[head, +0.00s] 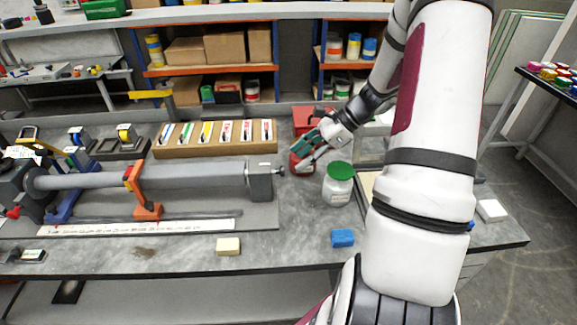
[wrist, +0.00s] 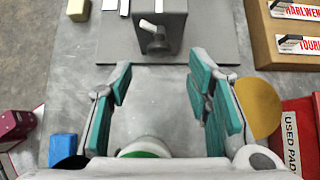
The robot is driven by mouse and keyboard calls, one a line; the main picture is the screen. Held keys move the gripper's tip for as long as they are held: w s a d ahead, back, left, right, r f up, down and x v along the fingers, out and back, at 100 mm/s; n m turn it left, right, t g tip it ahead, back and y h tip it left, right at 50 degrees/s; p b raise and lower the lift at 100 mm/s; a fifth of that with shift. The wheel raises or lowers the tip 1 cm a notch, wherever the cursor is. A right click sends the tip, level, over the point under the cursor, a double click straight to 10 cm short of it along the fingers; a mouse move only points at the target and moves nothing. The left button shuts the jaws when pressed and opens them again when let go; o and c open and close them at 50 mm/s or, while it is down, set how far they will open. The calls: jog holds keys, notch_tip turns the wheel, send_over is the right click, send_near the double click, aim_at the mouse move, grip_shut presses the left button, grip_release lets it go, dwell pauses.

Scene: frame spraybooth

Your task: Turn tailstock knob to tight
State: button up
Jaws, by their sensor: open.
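The tailstock (head: 262,181) is a dark grey block at the right end of the long grey tube in the head view. In the wrist view the tailstock (wrist: 160,22) is at the top middle. Its knob, with a small pale lever (wrist: 152,28), is on the face turned toward me; in the head view the knob (head: 279,170) is tiny. My gripper (wrist: 162,78) is open and empty, its teal-padded fingers apart and short of the knob, which lies roughly between their lines. In the head view my gripper (head: 300,154) is right of the tailstock. The knob's tight or loose marking is not readable.
A green-lidded jar (head: 337,186) stands close to my gripper's front side. A red box (head: 310,117) and the labelled cardboard rack (head: 214,139) lie behind. A blue block (head: 342,238) and a cream block (head: 228,246) sit near the bench's front edge, with clear bench between.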

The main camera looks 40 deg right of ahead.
aim_at(280, 171)
jog(key=x, duration=0.5)
jog(key=shift+w+a+f, duration=0.1)
jog(key=shift+a+f, duration=0.15)
jog(key=shift+a, duration=0.05)
grip_shut()
